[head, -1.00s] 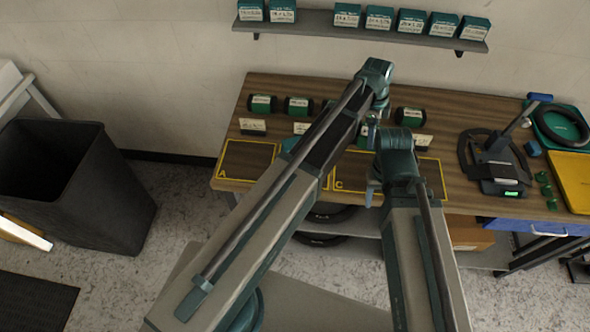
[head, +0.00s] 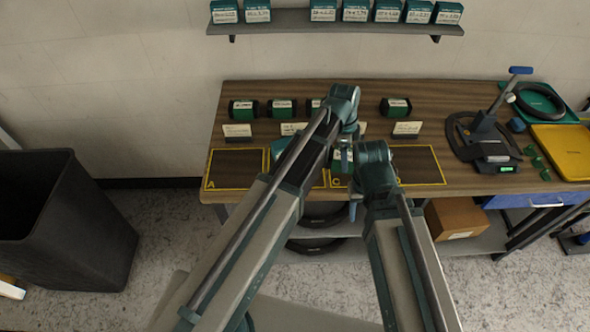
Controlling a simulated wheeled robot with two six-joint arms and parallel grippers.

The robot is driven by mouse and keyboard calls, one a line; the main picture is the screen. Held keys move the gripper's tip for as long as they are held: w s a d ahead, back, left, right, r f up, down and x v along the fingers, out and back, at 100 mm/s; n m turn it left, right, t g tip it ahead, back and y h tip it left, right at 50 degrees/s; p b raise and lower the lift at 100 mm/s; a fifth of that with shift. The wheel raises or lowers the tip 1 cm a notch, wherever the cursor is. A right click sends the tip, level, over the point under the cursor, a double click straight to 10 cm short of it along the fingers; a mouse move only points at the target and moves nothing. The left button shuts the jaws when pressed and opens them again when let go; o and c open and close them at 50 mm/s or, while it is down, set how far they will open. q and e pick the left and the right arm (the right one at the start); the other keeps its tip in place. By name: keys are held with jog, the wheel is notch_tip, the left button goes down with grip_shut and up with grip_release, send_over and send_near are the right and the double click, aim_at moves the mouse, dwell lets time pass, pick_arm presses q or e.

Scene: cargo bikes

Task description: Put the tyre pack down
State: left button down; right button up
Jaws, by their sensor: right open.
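A tyre pack (head: 342,155), green and black with a pale label, shows between my two arms at the left end of yellow-outlined zone C (head: 415,166). The arms cover part of it, and I cannot tell whether it rests on the bench. My right gripper (head: 354,198) is open, pointing down at the bench's front side just below the pack; its fingers are partly hidden. Zone A (head: 235,168) is bare. A teal item (head: 279,149) shows partly beside my left arm.
Several green and black packs, such as this one (head: 243,109), stand in a back row behind label cards (head: 237,130). A stand with a scale (head: 495,160) and a yellow tray (head: 562,138) are at right. A black bin (head: 65,220) stands at left; a box shelf (head: 335,21) hangs above.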

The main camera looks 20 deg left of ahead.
pick_arm(q)
jog(key=s+a+f+n+b, duration=0.15)
jog(key=s+a, duration=0.25)
jog(key=s, duration=0.9)
jog(key=shift+n, duration=0.45)
jog(key=w+a, duration=0.2)
jog(key=a, duration=0.2)
jog(key=w+a+f, duration=0.1)
jog(key=w+a, duration=0.2)
jog(key=w+a+b, duration=0.1)
jog(key=w+a, duration=0.2)
jog(key=a, duration=0.1)
jog(key=shift+a+f, duration=0.2)
jog(key=shift+a, duration=0.15)
jog(key=shift+w, duration=0.1)
jog(key=shift+w+a, duration=0.2)
jog(key=shift+a, duration=0.15)
jog(key=f+b, duration=0.3)
jog(key=shift+w+a+f+b, duration=0.15)
jog(key=shift+a+f+b, duration=0.05)
jog(key=shift+f+b, duration=0.2)
jog(key=shift+f, duration=0.1)
grip_release()
